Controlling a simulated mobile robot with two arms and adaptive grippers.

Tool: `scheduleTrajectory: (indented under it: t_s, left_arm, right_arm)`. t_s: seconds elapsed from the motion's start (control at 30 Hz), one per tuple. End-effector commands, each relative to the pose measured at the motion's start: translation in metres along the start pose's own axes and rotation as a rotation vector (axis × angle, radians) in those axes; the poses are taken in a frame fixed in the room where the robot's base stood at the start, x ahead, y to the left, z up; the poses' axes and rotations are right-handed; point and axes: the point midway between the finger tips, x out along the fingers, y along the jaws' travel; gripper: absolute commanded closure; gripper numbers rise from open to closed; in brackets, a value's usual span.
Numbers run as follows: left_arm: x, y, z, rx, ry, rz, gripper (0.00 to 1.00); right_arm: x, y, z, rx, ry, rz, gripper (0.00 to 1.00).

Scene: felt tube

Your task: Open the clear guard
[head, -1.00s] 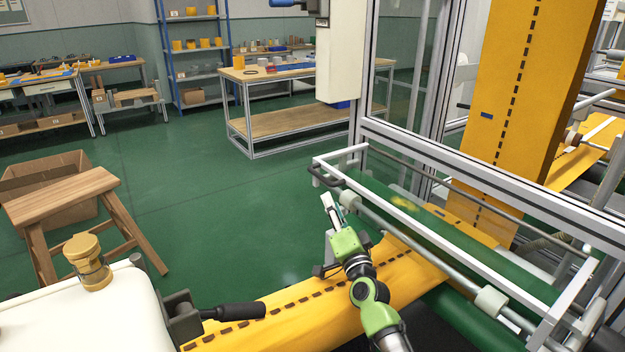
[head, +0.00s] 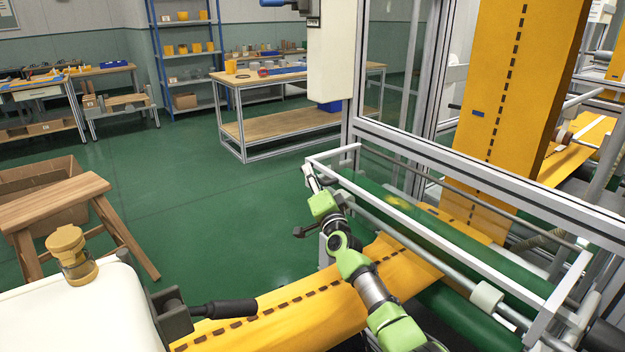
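The clear guard is a see-through panel in a pale metal frame (head: 560,298), low over the green roller at the right. Its left end lies at my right gripper. My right gripper (head: 311,178) is at the guard's left front corner, where a dark handle showed earlier. The gripper now covers that handle. The fingertips are small and overlap the frame, so I cannot tell whether they are closed on the handle. My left gripper is not in view.
Yellow felt (head: 290,312) with dark dashes runs under my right arm. A white housing (head: 75,315) with an amber cup (head: 70,252) and a black-handled lever (head: 230,307) stand at lower left. A wooden stool (head: 55,205) is at left.

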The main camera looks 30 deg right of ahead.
Motion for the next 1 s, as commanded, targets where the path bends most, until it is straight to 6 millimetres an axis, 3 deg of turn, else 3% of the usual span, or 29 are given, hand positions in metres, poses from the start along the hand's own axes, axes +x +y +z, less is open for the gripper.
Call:
scheduleTrajectory:
  t_s: [0.3, 0.33, 0.43, 0.7, 1.0]
  left_arm:
    - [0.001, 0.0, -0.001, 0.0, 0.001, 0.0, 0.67]
    - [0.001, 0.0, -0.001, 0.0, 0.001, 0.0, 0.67]
    - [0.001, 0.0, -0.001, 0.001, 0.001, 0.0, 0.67]
    - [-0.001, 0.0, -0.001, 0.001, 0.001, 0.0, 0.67]
    - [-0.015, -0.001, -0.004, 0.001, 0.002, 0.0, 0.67]
  right_arm:
    - [0.003, 0.0, -0.001, 0.0, 0.001, 0.0, 0.72]
    - [0.003, 0.0, -0.001, 0.0, 0.001, 0.0, 0.75]
    - [0.003, 0.0, -0.001, -0.001, 0.001, 0.0, 1.0]
    - [0.004, -0.002, -0.001, 0.005, 0.001, 0.002, 1.0]
    - [0.019, -0.018, -0.008, 0.057, 0.002, 0.02, 1.0]
